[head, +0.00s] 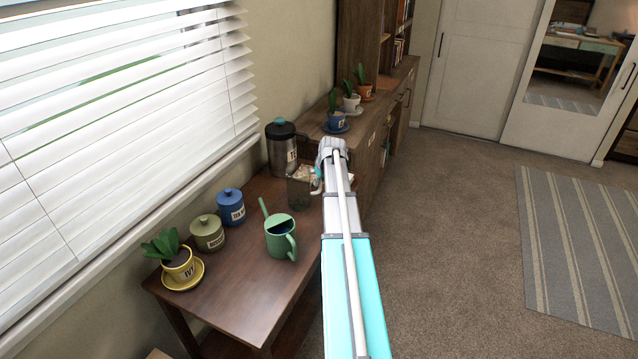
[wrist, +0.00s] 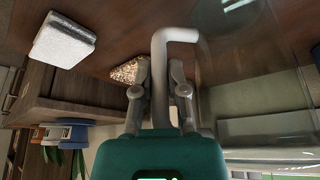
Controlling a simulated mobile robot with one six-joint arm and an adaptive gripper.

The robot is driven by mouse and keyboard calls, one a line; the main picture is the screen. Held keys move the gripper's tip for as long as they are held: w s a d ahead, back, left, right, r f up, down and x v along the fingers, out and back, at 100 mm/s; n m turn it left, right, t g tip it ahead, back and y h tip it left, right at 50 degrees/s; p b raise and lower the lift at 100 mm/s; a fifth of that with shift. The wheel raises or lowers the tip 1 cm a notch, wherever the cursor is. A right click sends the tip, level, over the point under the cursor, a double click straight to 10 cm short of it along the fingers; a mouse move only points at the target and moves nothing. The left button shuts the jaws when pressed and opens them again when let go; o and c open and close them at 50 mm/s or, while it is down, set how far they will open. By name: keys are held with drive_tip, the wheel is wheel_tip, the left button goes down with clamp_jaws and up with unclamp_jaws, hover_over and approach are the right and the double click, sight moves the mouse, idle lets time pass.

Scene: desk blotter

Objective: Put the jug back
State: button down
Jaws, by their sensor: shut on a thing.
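My arm hides part of the jug in the head view. I cannot tell whether its base touches the desk.
A green watering can (head: 281,240), blue jar (head: 231,207), olive jar (head: 207,233) and potted ivy (head: 178,262) stand nearer. A white block (wrist: 64,40) and speckled piece (wrist: 130,71) lie close by. Potted plants line the cabinet (head: 375,125).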

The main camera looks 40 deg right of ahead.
drive_tip(key=shift+f, duration=0.15)
drive_tip(key=c, duration=0.7)
unclamp_jaws()
drive_tip(key=shift+r, duration=0.2)
drive_tip(key=p+v, duration=1.1)
drive_tip(key=v, duration=0.1)
idle(0.7)
